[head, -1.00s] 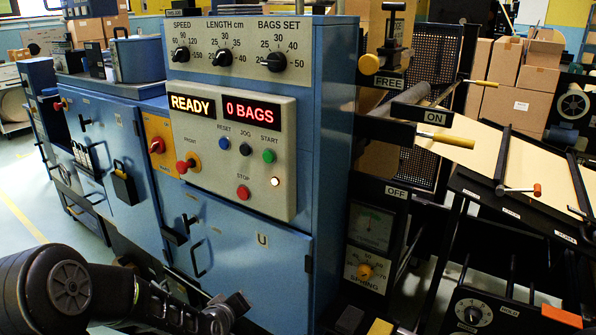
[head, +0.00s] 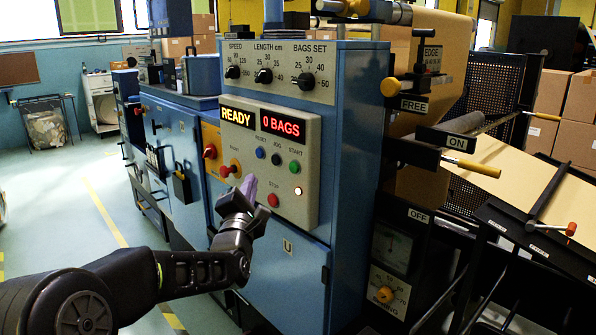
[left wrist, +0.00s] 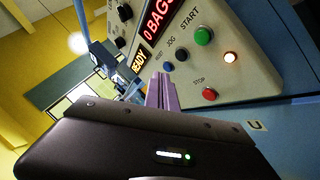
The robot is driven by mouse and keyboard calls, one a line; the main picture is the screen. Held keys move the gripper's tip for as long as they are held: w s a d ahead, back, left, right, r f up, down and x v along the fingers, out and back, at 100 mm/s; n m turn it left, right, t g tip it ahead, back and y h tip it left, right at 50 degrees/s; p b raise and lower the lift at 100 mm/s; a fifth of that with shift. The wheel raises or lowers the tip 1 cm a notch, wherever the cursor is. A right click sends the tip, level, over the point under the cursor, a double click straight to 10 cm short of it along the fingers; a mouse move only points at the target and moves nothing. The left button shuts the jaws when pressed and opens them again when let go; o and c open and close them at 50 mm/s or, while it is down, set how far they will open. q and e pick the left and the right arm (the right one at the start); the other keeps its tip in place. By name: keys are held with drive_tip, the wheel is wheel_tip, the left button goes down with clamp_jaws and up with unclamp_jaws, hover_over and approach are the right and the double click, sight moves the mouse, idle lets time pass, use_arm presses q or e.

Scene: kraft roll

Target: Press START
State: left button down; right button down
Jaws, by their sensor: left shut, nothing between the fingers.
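The green START button (head: 294,166) is on the grey control panel (head: 312,190) of the blue machine. It also shows in the left wrist view (left wrist: 204,36), clear of the fingers. The display reads READY and 0 BAGS (head: 282,126). My left gripper (head: 249,184) is shut and empty, its purple fingertips pointing up in front of the panel, left of the red STOP button (head: 272,200). In the left wrist view the fingers (left wrist: 161,88) stand left of STOP (left wrist: 209,94) and below START. Whether they touch the panel I cannot tell. My right gripper is out of view.
Blue RESET (head: 260,153) and black JOG (head: 276,159) sit left of START. A lit white lamp (head: 297,191) is below START. Levers with yellow handles (head: 474,167) are at the right. Open floor lies left.

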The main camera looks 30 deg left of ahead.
sight(294, 168)
use_arm(q)
drive_tip(key=shift+w+d, duration=0.1)
drive_tip(key=shift+d, duration=0.2)
drive_tip(key=w+d+p, duration=0.2)
drive_tip(key=w+p, duration=0.1)
drive_tip(key=w, duration=0.5)
drive_tip(key=shift+w+d, duration=0.2)
drive_tip(key=shift+d, duration=0.1)
idle(2.0)
